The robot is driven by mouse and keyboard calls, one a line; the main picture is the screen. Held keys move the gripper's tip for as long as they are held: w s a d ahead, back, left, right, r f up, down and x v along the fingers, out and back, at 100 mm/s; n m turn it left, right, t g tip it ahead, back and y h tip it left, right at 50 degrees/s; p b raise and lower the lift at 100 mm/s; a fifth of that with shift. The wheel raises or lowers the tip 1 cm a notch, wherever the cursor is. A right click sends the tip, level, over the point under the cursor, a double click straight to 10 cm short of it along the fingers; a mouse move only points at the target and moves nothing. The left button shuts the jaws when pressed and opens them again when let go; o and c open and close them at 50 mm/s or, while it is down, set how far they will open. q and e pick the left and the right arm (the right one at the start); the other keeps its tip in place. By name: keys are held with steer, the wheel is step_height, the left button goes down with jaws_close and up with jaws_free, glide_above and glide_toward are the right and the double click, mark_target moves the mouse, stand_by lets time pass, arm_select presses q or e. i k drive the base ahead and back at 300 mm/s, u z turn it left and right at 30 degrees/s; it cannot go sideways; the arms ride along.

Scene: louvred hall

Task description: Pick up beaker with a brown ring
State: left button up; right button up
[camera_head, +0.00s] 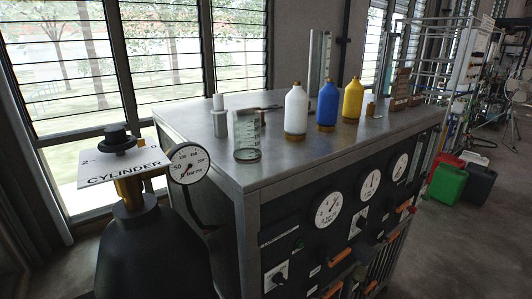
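A clear glass beaker (247,154) with graduation marks stands upright on the near left part of the metal bench top (205,162). A darker band shows around its base; I cannot tell for sure whether it is brown. A small pale cylinder with a white top (219,122) stands just behind and left of it. Neither of my grippers is in view.
White (295,112), blue (327,110) and yellow (352,103) bottles stand in a row right of the beaker. A black gas cylinder (155,245) with a sign and gauge (189,164) stands left of the bench. Gauges and handles line the bench front.

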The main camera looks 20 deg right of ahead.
mark_target(247, 124)
steer(key=z, duration=0.2)
steer(key=k, duration=0.95)
steer(key=u, duration=0.8)
